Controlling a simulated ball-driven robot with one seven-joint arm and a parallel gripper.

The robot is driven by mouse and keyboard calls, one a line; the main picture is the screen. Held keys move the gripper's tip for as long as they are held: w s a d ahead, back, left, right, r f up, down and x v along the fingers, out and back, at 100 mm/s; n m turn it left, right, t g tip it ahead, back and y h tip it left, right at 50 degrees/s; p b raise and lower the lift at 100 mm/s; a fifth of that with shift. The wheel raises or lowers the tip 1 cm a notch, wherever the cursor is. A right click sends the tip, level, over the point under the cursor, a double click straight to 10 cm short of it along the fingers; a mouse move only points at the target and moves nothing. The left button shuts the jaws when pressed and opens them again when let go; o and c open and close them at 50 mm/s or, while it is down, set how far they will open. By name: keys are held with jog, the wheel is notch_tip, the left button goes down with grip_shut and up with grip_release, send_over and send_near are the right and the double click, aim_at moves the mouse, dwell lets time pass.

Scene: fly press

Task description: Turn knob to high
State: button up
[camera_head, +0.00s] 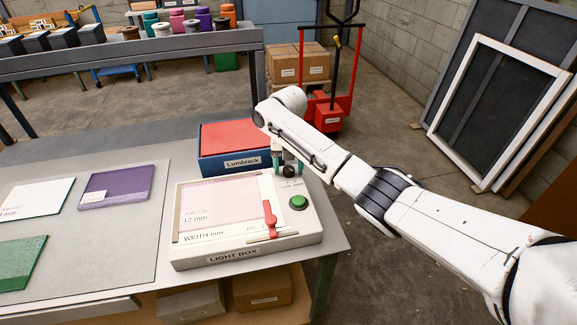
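The light box (185,255) stands on the table near its right corner. It has a pale pink panel (220,205), a red slider (270,222) and a green button (298,203). A small black knob (289,171) sits at the box's back right corner, with small markings in front of it that are too small to read. My gripper (288,163) points down at the knob from above. Its teal fingers show on both sides of the knob with a gap between them. I cannot tell whether they touch it. The knob's setting is unclear.
A blue box with a red lid (228,135) stands just behind the light box. A purple panel (115,187), a white panel (38,200) and a green panel (20,260) lie on the left of the table. Floor is open beyond the table's right edge.

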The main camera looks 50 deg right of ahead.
aim_at(289, 168)
notch_tip(289, 168, up, 11)
jog(key=b, duration=0.1)
jog(key=shift+f, duration=0.15)
dwell(0.4)
jog(key=shift+f, duration=0.1)
dwell(0.5)
